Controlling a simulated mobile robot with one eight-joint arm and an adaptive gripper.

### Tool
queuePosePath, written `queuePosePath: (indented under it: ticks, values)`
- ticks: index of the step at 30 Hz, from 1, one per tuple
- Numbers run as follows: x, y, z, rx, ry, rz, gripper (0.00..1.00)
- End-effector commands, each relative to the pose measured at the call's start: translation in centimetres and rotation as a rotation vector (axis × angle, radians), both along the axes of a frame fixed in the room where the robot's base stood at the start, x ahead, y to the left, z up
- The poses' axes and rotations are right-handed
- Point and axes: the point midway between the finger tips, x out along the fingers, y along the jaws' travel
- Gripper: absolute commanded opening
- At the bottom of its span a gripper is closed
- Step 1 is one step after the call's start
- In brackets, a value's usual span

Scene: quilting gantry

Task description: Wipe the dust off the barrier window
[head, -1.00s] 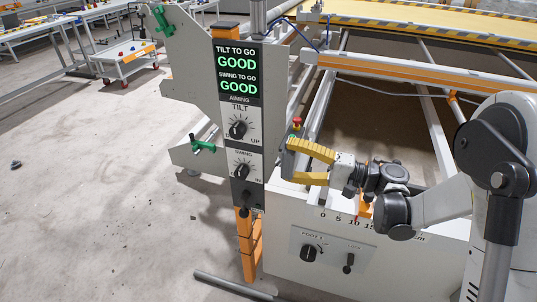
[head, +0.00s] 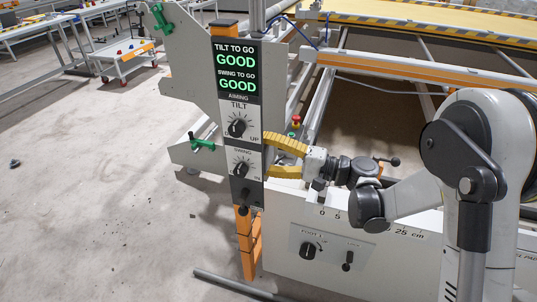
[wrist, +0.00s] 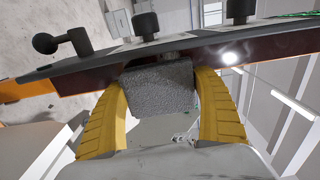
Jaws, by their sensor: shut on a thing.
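My gripper (head: 267,155) has yellow ribbed fingers, with their tips at the right edge of the control post in the head view. In the wrist view my gripper (wrist: 160,88) is shut on a grey, speckled block (wrist: 158,90). The block's far edge is up against, or very close to, a glossy dark red-brown strip (wrist: 75,77) on the post, which I take to be the barrier window. A bright reflection and faint pale smears show on the strip's right part. The post hides the block in the head view.
The control post (head: 238,110) carries dials and a display reading GOOD for tilt and swing. A red button (head: 296,121) stands behind my gripper. A white cabinet (head: 330,250) with a scale lies below it. Concrete floor at left is mostly clear.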

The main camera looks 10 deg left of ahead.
Motion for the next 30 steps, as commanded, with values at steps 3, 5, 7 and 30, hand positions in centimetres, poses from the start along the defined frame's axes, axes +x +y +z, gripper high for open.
queuePosePath:
  ticks: [3, 5, 7, 30]
  values:
    - [0.0, 0.0, 0.0, 0.000, 0.000, 0.000, 0.54]
    - [0.0, 0.0, 0.0, 0.000, 0.000, 0.000, 0.54]
    - [0.0, 0.0, 0.0, 0.000, 0.000, 0.000, 0.54]
    - [0.1, 1.0, 0.0, 0.000, 0.000, 0.000, 0.54]
